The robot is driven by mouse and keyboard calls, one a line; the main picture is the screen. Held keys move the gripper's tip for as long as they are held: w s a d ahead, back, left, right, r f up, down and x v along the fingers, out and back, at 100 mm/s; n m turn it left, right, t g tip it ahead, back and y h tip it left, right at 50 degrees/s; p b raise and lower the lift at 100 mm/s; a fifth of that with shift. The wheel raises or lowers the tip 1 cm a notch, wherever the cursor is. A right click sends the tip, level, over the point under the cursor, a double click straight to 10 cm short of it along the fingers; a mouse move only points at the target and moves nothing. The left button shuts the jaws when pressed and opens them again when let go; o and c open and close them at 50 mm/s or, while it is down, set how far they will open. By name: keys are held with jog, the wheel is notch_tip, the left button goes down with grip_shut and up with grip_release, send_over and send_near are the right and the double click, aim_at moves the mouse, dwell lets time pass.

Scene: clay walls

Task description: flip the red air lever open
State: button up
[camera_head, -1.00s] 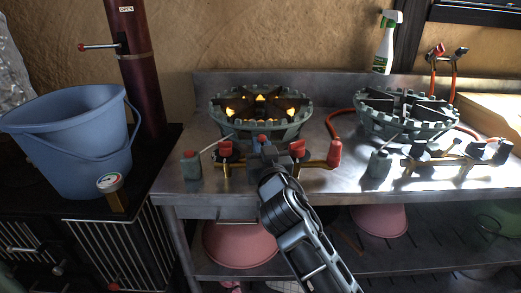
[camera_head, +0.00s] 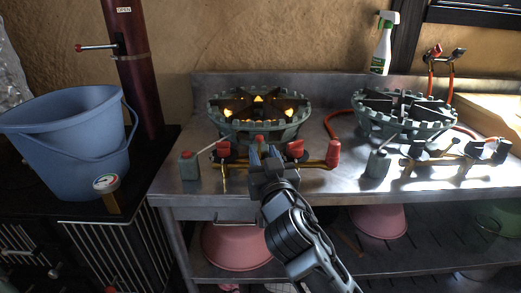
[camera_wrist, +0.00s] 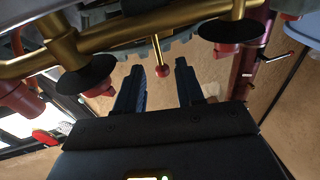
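The lit burner (camera_head: 292,133) stands at the left of the metal counter, with a brass pipe and red knobs along its front. A small red-tipped lever (camera_head: 260,141) shows between the left red knob (camera_head: 223,150) and the right red knob (camera_head: 296,150). In the wrist view the red ball tip (camera_wrist: 162,71) on a thin brass stem lies between my fingertips in the picture; I cannot tell whether they touch it. My gripper (camera_head: 264,152) is open in front of the burner, its two fingers apart in the wrist view (camera_wrist: 158,68).
A maroon pipe (camera_head: 131,70) labelled OPEN carries another red-tipped lever (camera_head: 92,47). A blue bucket (camera_head: 65,140) stands at left. A second burner (camera_head: 400,125) stands at right, with a spray bottle (camera_head: 384,45) behind.

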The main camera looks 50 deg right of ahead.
jog(key=shift+v, duration=1.45)
jog(key=shift+c, duration=0.5)
